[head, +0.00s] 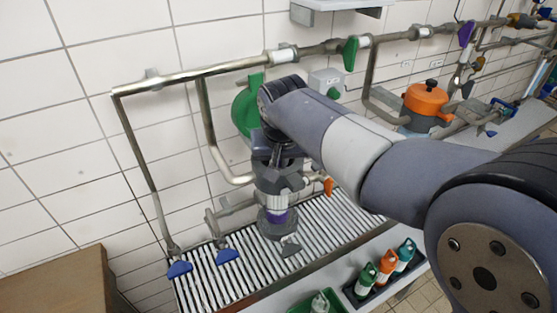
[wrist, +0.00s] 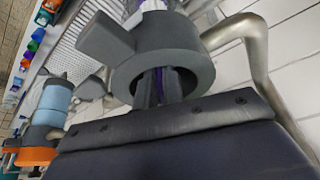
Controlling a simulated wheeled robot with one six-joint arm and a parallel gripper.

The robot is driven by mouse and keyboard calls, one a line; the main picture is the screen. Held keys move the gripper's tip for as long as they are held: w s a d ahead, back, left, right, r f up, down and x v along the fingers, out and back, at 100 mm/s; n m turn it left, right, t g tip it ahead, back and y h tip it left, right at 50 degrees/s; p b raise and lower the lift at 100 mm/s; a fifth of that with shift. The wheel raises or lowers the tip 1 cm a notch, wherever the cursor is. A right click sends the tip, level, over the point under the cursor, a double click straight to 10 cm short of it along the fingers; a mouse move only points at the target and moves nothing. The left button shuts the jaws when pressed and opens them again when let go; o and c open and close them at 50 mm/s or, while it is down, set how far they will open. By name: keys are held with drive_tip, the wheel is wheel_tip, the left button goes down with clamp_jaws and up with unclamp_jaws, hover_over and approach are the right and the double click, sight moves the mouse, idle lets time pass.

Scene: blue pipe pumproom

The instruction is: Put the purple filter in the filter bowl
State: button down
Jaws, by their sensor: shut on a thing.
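The purple filter shows as a white and purple piece (head: 277,214) below my gripper in the head view. In the wrist view a strip of purple (wrist: 168,78) shows between my fingers (wrist: 158,88), which are shut on it. The fingers reach into a thick grey ring with a side lug (wrist: 197,62), also in the head view (head: 272,182). The grey filter bowl (head: 272,230) is under the ring, around the filter's lower part. I cannot tell how deep the filter sits. My gripper (head: 277,160) is mostly hidden by the arm in the head view.
Steel pipes with blue valve handles (head: 227,256) run along the tiled wall at left. A slatted drain grate (head: 220,285) lies below. Several coloured bottles (head: 386,266) stand in a tray in front. An orange-topped pot (head: 426,100) is at right.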

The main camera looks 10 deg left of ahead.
drive_tip(key=shift+f, duration=0.15)
drive_tip(key=c, duration=1.5)
unclamp_jaws()
drive_tip(key=shift+c, duration=0.2)
drive_tip(key=shift+s+r, duration=0.1)
drive_tip(key=shift+r, duration=0.45)
drive_tip(key=v, duration=1.1)
drive_tip(key=shift+b, duration=0.3)
drive_tip(key=shift+s+r, duration=0.1)
drive_tip(key=shift+s, duration=0.05)
